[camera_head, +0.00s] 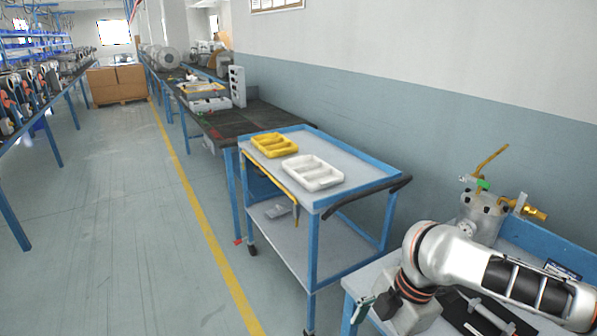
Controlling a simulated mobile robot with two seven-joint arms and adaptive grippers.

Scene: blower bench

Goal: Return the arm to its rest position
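My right arm (455,256) comes in from the right edge, silver with black and orange rings. It reaches over the near workbench and bends downward at its left end. The gripper end (402,308) is low over the bench's front left corner. Its fingers cannot be made out clearly, so I cannot tell whether they are open or hold anything. My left arm and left gripper are not in view.
A metal device with brass fittings (484,210) stands on the bench behind my arm. A blue-framed cart (357,174) holds a yellow tray (275,145) and a white tray (313,172). Open floor (125,230) lies to the left.

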